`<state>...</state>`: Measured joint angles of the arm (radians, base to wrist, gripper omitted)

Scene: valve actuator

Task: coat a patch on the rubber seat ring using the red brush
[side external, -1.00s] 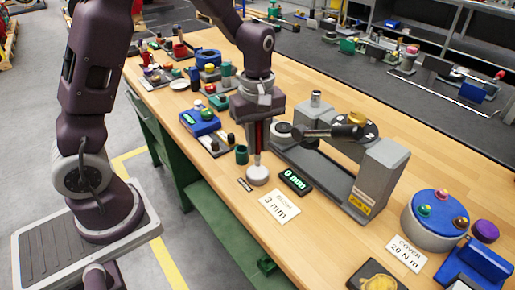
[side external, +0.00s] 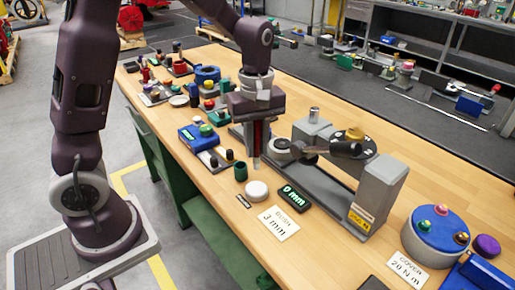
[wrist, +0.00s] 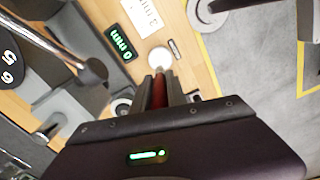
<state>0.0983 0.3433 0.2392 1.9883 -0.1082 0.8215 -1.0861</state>
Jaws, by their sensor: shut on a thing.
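My gripper (side external: 257,140) is shut on the red brush (side external: 257,132), which points down. The brush's red handle also shows between the fingers in the wrist view (wrist: 159,92). Its pale tip is above and just behind a white round disc (side external: 257,190) on the bench, apart from it. The disc also shows beyond the fingertips in the wrist view (wrist: 160,57). To the right of the brush, a pale round piece (side external: 276,147) with a dark middle sits at the grey valve fixture (side external: 330,186). I cannot tell which of these is the rubber seat ring.
A black display (side external: 293,197) reads 0 mm, beside a 3 mm card (side external: 278,224). A dark lever arm (side external: 325,149) reaches across the fixture. A blue-topped drum (side external: 436,232) stands at right.

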